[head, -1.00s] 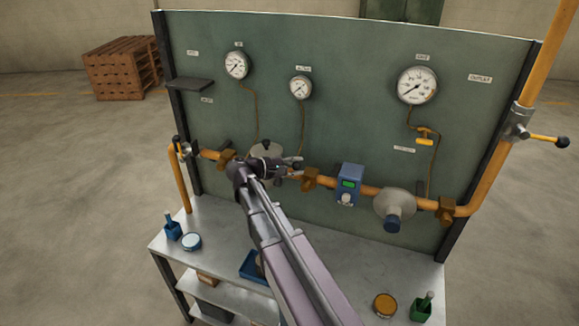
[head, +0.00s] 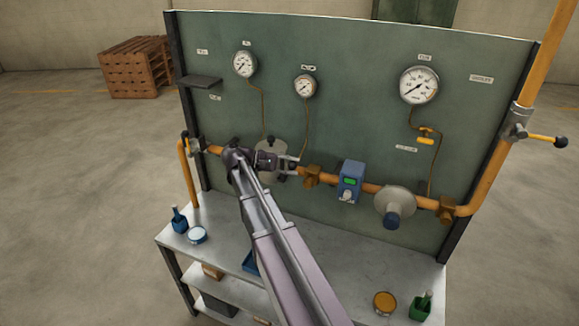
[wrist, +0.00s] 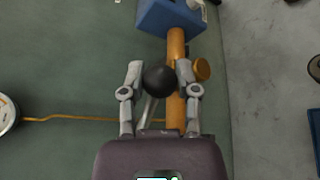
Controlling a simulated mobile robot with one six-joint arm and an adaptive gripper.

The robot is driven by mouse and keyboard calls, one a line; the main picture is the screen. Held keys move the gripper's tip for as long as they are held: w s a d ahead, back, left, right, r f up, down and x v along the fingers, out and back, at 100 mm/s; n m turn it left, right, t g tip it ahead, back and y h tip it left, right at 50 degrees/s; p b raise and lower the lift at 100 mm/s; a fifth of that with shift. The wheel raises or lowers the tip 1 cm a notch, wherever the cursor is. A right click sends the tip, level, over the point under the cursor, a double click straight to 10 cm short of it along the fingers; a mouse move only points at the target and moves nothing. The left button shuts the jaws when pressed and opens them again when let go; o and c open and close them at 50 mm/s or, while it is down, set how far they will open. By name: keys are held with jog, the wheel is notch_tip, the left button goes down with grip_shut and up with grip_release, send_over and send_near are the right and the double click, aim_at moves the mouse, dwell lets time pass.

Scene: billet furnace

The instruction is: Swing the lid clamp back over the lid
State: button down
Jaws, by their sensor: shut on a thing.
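My gripper (head: 289,165) is beside the round grey housing (head: 267,150) on the orange pipe, at the left half of the panel. In the wrist view my gripper (wrist: 160,78) has its two fingers closed on either side of a black ball knob (wrist: 159,81). A thin grey lever (wrist: 149,109) runs from the knob back toward my palm. I take the knob and lever to be the lid clamp's handle. My wrist and fingers cover part of the housing in the head view, so the lid and the clamp's seat cannot be made out clearly.
The orange pipe (head: 328,182) runs close under my fingers. A blue meter box (head: 350,182) and a grey disc regulator (head: 394,206) stand to the right. Gauges (head: 245,65) hang above. The bench (head: 330,270) below holds small pots and tins.

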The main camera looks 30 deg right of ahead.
dwell(0.4)
jog(key=c, duration=0.7)
grip_release()
jog(key=shift+s, duration=0.1)
jog(key=o, duration=0.4)
jog(key=shift+d, duration=0.2)
jog(key=shift+c, duration=0.2)
jog(key=shift+a, duration=0.1)
